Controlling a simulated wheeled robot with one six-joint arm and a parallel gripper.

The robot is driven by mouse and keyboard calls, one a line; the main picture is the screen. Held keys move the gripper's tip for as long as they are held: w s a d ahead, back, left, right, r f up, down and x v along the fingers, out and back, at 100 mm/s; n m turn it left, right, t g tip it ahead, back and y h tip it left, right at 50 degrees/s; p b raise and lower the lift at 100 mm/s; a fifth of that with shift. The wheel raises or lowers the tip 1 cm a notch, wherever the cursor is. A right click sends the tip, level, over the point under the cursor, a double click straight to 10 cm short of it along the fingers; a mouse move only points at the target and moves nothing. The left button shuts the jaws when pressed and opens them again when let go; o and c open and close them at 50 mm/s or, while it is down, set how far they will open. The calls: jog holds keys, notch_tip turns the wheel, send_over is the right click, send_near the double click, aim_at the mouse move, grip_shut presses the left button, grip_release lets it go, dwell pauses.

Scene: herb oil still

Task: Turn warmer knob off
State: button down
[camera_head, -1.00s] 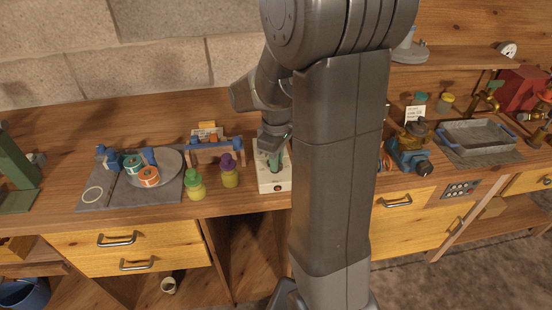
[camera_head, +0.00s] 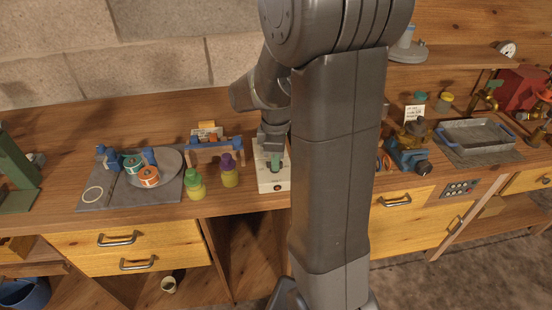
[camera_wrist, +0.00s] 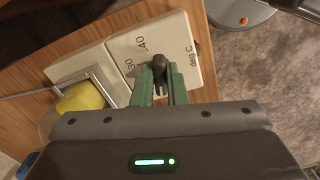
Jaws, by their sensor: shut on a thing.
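The warmer (camera_head: 272,184) is a pale box on the bench, partly hidden by my arm in the head view. In the wrist view its face (camera_wrist: 188,45) carries the marks 30, 40 and "deg C". The dark warmer knob (camera_wrist: 159,72) sits on this face. My gripper (camera_wrist: 160,88), with green fingers, is shut on the knob, one finger on each side. The gripper (camera_head: 274,160) also shows over the warmer in the head view. Which mark the knob points to is hard to tell.
A purple-capped jar (camera_head: 229,171) and a green-capped jar (camera_head: 195,184) stand left of the warmer. A yellow thing (camera_wrist: 80,98) lies close beside the warmer in the wrist view. Right of my arm are a blue clamp-like device (camera_head: 408,158) and a metal tray (camera_head: 478,136).

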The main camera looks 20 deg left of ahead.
jog(key=shift+r, duration=0.1)
jog(key=c, duration=1.5)
grip_release()
jog(key=shift+o, duration=0.2)
notch_tip(320, 180, up, 14)
jog(key=shift+f, duration=0.25)
notch_tip(320, 180, down, 14)
jog(key=shift+r, duration=0.15)
jog(key=shift+r, duration=0.15)
